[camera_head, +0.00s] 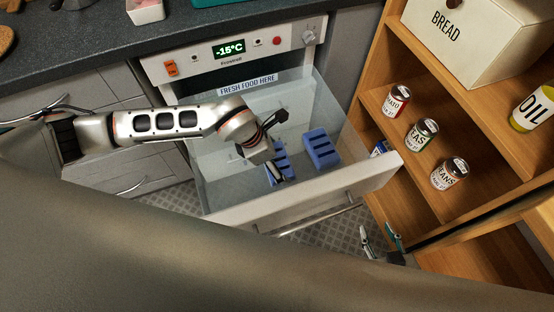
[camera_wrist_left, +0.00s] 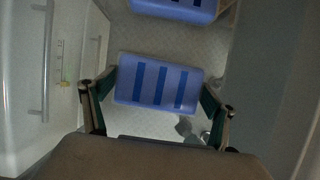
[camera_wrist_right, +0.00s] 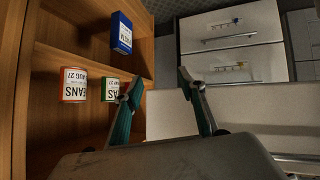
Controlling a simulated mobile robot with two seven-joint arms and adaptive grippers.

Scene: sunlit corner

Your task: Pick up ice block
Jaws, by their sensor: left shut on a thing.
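My left gripper (camera_head: 266,172) reaches down into the open freezer drawer and is shut on a blue ice block (camera_head: 281,158). The left wrist view shows this block (camera_wrist_left: 157,82), with dark stripes, between the two fingers (camera_wrist_left: 155,100). A second blue ice block (camera_head: 321,149) lies to its right in the drawer. It also shows at the top of the left wrist view (camera_wrist_left: 175,9). My right gripper (camera_head: 383,242) is outside the drawer near the shelf, open and empty. Its fingers stand apart in the right wrist view (camera_wrist_right: 160,85).
The clear-walled drawer (camera_head: 215,182) has a white front (camera_head: 330,193). A wooden shelf on the right holds several cans (camera_head: 423,134), a bread box (camera_head: 480,38) and an oil container (camera_head: 533,108). A blue box (camera_wrist_right: 121,33) stands in the shelf. The dark counter (camera_head: 60,50) runs along the back.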

